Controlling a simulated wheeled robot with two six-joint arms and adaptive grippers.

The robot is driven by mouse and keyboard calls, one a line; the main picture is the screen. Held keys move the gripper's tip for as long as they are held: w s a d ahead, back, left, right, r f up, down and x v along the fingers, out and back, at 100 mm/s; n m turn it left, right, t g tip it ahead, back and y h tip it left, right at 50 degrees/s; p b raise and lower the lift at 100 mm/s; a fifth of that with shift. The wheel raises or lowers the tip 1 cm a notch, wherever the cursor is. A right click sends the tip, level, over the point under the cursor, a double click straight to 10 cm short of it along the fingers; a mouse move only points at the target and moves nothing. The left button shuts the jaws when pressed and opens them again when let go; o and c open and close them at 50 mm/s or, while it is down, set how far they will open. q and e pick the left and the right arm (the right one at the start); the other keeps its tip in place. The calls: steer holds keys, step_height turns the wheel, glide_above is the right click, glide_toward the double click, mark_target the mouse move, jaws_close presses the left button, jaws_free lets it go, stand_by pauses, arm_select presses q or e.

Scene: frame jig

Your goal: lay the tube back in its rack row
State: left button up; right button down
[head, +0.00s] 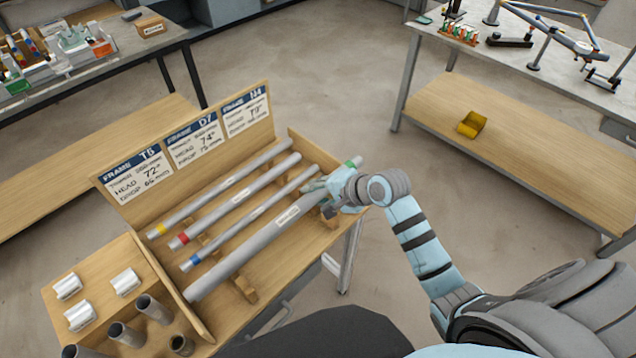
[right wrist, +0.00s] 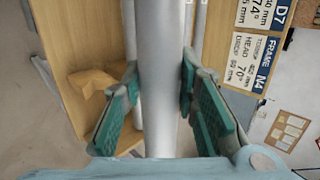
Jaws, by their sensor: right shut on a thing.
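A thick grey tube (head: 255,245) with a white label lies slantwise along the front of the wooden rack (head: 290,233). My right gripper (head: 324,190) is shut on this tube near its far end; a green-banded end (head: 353,162) shows just beyond the gripper. In the right wrist view the tube (right wrist: 162,80) runs between the two teal finger pads of the gripper (right wrist: 160,105). Wooden cradle blocks (head: 244,289) show under and beside the tube; I cannot tell whether it touches them. My left gripper is not in view.
Three thinner tubes with yellow (head: 215,190), red (head: 235,203) and blue (head: 245,222) bands lie parallel behind it. Frame cards (head: 195,142) stand along the back board. Short tube pieces (head: 153,308) stand at the front left. Open floor (head: 370,250) lies right of the rack.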

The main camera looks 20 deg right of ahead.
steer(key=shift+f+b, duration=3.9)
steer(key=shift+f, duration=2.05)
steer(key=c, duration=1.2)
jaws_free()
steer(key=shift+f, duration=0.1)
